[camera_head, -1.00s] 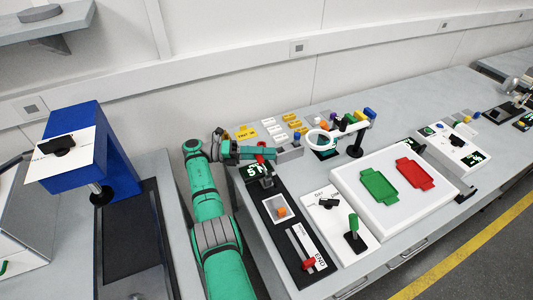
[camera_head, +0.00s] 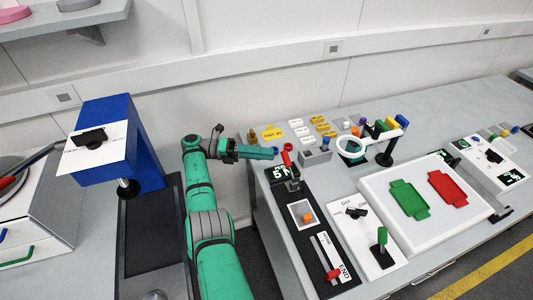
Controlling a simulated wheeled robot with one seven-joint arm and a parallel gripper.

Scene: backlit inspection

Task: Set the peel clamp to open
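The red lever (camera_head: 287,157) stands up at the back of a black panel (camera_head: 318,243) on the bench. It appears to be the peel clamp's handle, but no label for it is readable. A dark clamp body (camera_head: 291,185) sits in front of it, beside a small lit display (camera_head: 281,173) with green characters. My gripper (camera_head: 274,152) is at the end of my green arm, just left of the red lever, with a small gap seeming to lie between them. Its fingers are too small to show whether they are open or shut.
The black panel also carries an orange knob (camera_head: 307,217) and a red slider (camera_head: 332,274). A white panel with a green lever (camera_head: 382,238) and a white board with green and red trays (camera_head: 447,188) lie to the right. A blue stand (camera_head: 141,150) is at left.

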